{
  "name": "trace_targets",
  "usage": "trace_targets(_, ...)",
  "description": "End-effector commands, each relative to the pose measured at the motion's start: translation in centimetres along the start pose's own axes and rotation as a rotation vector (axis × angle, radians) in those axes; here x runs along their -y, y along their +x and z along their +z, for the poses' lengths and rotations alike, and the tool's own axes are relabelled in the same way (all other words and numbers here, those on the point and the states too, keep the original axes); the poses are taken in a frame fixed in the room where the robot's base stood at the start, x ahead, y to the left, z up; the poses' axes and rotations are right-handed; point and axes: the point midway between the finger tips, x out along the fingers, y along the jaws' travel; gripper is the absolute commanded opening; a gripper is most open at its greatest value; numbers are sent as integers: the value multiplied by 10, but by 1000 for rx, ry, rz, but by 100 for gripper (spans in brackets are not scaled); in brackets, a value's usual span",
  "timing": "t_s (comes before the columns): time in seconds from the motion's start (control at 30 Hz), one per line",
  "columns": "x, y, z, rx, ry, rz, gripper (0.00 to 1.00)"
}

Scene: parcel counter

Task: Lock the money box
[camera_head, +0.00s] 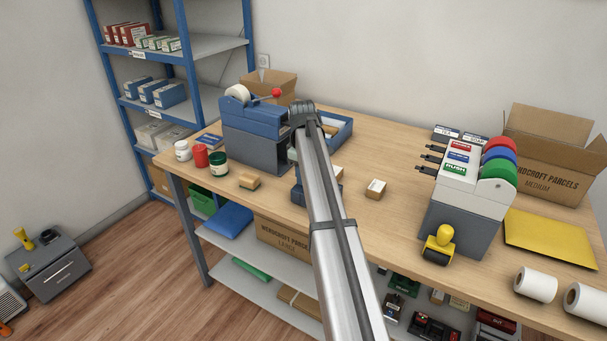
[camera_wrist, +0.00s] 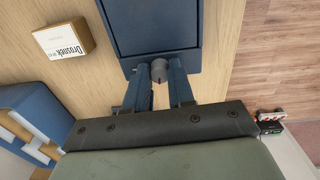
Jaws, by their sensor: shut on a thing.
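The money box (camera_wrist: 155,25) is a dark blue box at the top of the wrist view. A round grey lock knob (camera_wrist: 159,71) with a dark mark sits on its near side. My gripper (camera_wrist: 160,82) is shut on this knob, one blue finger on each side, close against the box. In the head view, my gripper is mostly hidden behind my arm. A small part of the blue box (camera_head: 298,198) shows left of the arm near the table's front edge; the rest is hidden.
A small labelled carton (camera_wrist: 62,40) lies near the box. A blue tray (camera_wrist: 20,108) is at the lower left of the wrist view. A blue machine (camera_head: 252,125) stands left of my arm, a grey terminal (camera_head: 465,205) to the right. The floor (camera_wrist: 280,50) lies beyond the table edge.

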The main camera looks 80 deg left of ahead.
Motion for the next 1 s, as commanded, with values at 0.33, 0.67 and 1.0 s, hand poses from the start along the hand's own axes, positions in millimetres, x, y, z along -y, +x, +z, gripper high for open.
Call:
trace_targets(0.33, -1, -1, -1, -7, -98, 2, 0)
trace_targets(0.67, -1, -1, -1, -8, -108, 2, 0)
trace_targets(1.0, 0, -1, -1, -7, -107, 1, 43)
